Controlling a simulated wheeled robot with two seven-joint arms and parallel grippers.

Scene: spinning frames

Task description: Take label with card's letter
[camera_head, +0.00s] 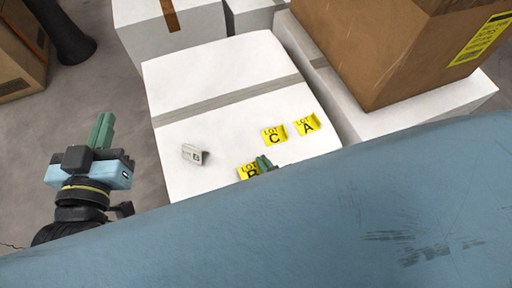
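A small pale card (195,154) with a dark letter that looks like B stands on the left part of a white box top (222,172). Three yellow LOT labels are to its right: label C (274,136), label A (306,124) and label B (247,171). Label B is partly covered by the green fingertips of my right gripper (265,163). The rest of that gripper is hidden, and I cannot tell whether it touches or grips the label. My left gripper (103,131) is left of the box, away from the labels, with its green fingers together and empty.
A large scratched blue surface (360,225) fills the foreground and hides the near edge of the box. A brown carton (365,50) sits on a white box at the right. Another white box (160,40) stands behind.

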